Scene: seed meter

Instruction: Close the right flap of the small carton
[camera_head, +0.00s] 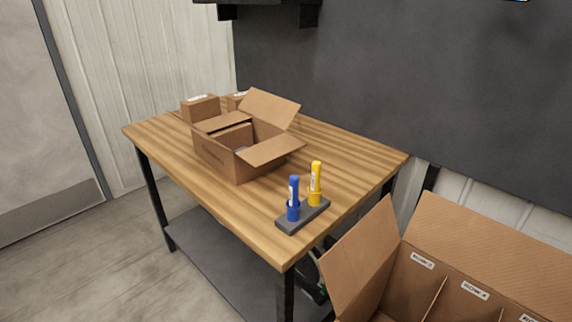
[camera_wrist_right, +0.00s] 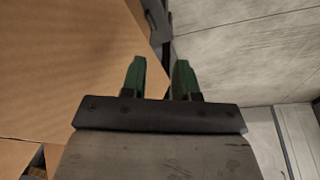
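The small open carton (camera_head: 215,157) stands on the wooden table, with a smaller brown box (camera_head: 234,137) inside. Its right flap (camera_head: 273,150) sticks outward over the table. Another flap (camera_head: 270,107) stands open at the back, and a flap (camera_head: 222,122) at the left lies nearly level. My right gripper (camera_wrist_right: 160,70) shows in the right wrist view with its two green fingers apart and nothing between them. A large cardboard surface (camera_wrist_right: 65,65) lies beside it; the small carton cannot be made out there. My left gripper is in neither view.
A blue marker (camera_head: 293,198) and a yellow marker (camera_head: 316,183) stand in a dark holder (camera_head: 290,222) near the table's front right. Small boxes (camera_head: 199,109) sit behind the carton. A large open carton (camera_head: 412,285) with labelled compartments stands at lower right. The table's front left (camera_head: 170,150) is clear.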

